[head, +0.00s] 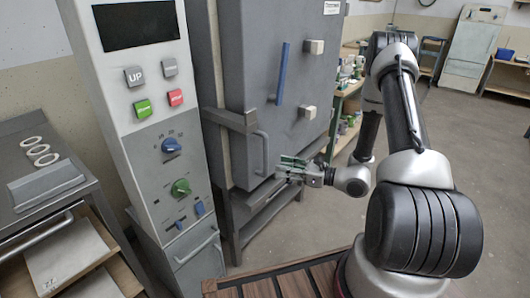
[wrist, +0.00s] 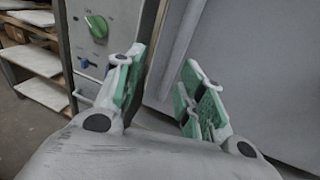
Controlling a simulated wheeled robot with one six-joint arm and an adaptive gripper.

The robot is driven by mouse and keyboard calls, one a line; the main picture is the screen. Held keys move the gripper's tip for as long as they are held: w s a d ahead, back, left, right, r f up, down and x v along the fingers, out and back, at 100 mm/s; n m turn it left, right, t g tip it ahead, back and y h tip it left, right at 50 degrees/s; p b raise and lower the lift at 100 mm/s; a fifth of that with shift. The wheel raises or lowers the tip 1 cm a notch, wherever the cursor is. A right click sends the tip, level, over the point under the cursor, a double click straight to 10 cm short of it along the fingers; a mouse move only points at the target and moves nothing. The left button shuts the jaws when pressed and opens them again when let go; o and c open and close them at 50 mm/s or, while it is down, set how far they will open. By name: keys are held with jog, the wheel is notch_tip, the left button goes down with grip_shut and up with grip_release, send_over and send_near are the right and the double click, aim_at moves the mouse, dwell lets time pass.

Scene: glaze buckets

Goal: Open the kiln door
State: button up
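The grey kiln door (head: 290,125) appears closed in the middle of the head view. A blue bar (head: 281,73) and two pale square knobs (head: 311,79) are on its face. A curved grey handle (head: 261,153) is at its lower left. My gripper (head: 283,165) has green-padded fingers and is just right of the handle's lower end. In the wrist view my gripper (wrist: 160,72) is open, its fingers apart. The handle (wrist: 182,45) runs up beyond the gap between them. I cannot tell whether any finger touches it.
A control panel (head: 151,165) with buttons and knobs stands left of the kiln; its green knob also shows in the wrist view (wrist: 97,26). A grey cabinet (head: 84,185) with rings on top is at far left. Wooden shelves (head: 345,92) stand behind the door's right edge. Open floor (head: 490,150) lies right.

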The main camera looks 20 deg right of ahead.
jog(key=w+t, duration=0.1)
jog(key=w, duration=0.1)
jog(key=r, duration=0.1)
send_over(266, 173)
jog(key=w, duration=0.1)
jog(key=shift+d+r+m, duration=0.1)
jog(key=shift+r+m, duration=0.05)
jog(key=shift+m, duration=0.25)
grip_shut()
